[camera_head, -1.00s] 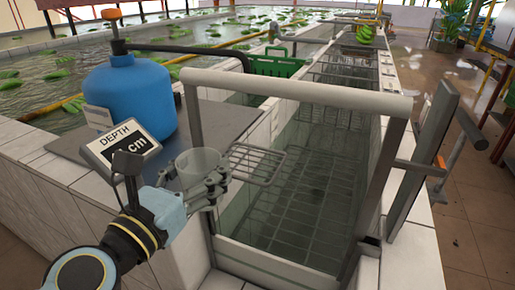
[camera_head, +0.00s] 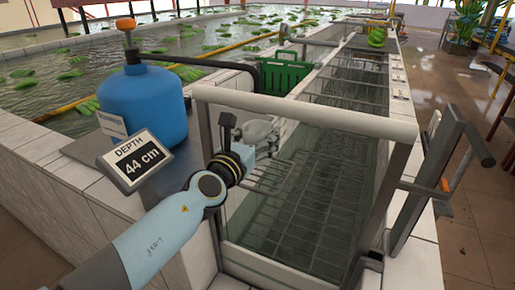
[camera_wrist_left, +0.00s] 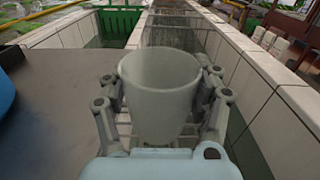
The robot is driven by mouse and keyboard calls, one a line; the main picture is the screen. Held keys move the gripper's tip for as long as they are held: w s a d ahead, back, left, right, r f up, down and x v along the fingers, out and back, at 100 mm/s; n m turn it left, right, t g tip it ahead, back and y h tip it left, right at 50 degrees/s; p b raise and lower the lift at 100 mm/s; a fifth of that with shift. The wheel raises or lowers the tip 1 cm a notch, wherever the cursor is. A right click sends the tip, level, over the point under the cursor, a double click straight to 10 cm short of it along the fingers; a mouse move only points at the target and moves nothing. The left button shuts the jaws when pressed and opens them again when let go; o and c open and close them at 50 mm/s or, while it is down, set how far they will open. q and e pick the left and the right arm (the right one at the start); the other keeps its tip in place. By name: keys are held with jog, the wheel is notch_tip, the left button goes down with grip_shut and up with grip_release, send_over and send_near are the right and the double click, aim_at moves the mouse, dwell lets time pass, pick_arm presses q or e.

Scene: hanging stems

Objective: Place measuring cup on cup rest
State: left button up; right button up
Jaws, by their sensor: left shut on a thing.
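My left gripper (camera_head: 258,140) reaches in from the left in the head view. It is shut on the measuring cup (camera_head: 258,130), a pale translucent cup. In the left wrist view the cup (camera_wrist_left: 160,90) stands upright, mouth up, between the two fingers of the gripper (camera_wrist_left: 160,105). The cup rest, a wire rack (camera_head: 272,178), shows below and beside the gripper at the trough's edge. The gripper and arm partly hide the rack. I cannot tell the gap between cup and rack. My right gripper is not in view.
A blue tank (camera_head: 150,105) and a depth display reading 44 cm (camera_head: 139,158) stand on a dark counter to the left. A green crate (camera_head: 284,76) sits behind.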

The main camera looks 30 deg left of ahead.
pick_arm(q)
notch_tip(320, 180, down, 3)
jog(key=shift+s+r+b, duration=0.1)
jog(key=shift+b, duration=0.6)
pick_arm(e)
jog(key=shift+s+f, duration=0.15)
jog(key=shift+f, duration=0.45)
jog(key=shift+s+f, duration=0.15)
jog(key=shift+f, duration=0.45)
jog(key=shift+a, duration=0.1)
pick_arm(q)
jog(key=shift+f, duration=0.2)
jog(key=o, duration=1.1)
jog(key=shift+r, duration=0.1)
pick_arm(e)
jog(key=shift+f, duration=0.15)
pick_arm(q)
jog(key=shift+r, duration=0.1)
